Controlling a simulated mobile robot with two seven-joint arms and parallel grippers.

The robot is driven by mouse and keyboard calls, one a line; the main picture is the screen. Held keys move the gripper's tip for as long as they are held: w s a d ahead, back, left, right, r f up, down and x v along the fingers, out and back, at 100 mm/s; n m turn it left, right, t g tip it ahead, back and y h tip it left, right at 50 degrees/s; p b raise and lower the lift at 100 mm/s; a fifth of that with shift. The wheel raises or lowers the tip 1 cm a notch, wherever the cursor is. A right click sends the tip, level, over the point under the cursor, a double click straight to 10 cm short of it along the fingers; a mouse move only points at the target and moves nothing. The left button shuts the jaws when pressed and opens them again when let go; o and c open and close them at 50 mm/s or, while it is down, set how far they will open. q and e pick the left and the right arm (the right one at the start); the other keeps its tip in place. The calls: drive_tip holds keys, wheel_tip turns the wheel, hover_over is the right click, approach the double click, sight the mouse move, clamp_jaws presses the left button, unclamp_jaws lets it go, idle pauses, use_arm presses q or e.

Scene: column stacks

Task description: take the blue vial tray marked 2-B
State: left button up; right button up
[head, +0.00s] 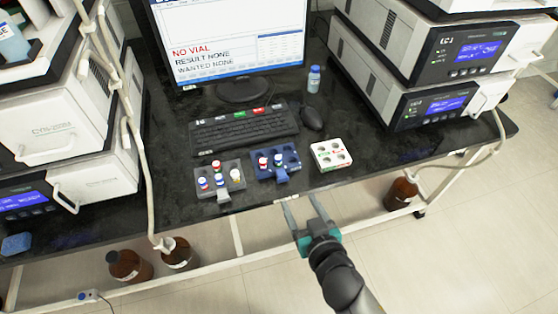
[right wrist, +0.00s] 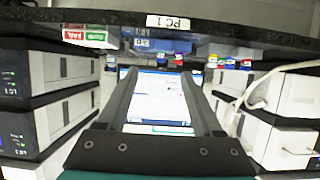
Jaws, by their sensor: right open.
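The blue vial tray (head: 292,160) stands near the front edge of the black bench, between a grey tray and a white one. It holds vials with red and white tops and has a blue handle at its front. In the right wrist view, which looks upside down, its blue front (right wrist: 175,46) shows with a small label too blurred to read surely. My right gripper (head: 301,203) is open and empty, in front of the bench edge, a little right of the blue tray and apart from it. My left gripper is not in view.
A grey tray (head: 231,172) with several vials stands left, a white tray (head: 317,148) right. Behind are a keyboard (head: 245,128), mouse (head: 312,118), blue-capped bottle (head: 313,82) and monitor (head: 235,40). Instrument stacks flank both sides. Brown bottles (head: 400,193) stand below the bench.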

sight(283, 178)
drive_tip(key=b+x, duration=0.1)
drive_tip(key=x, duration=0.6)
drive_tip(key=shift+w+f, duration=0.15)
drive_tip(key=shift+s+a+f+b+x, duration=0.15)
drive_tip(key=shift+b+x, duration=0.4)
drive_tip(key=shift+x, duration=0.75)
drive_tip(key=shift+s+a+f+b+x, duration=0.15)
drive_tip(key=shift+b+x, duration=0.4)
drive_tip(key=shift+x, duration=0.75)
drive_tip(key=shift+w, duration=0.1)
drive_tip(key=shift+r, duration=0.1)
clamp_jaws()
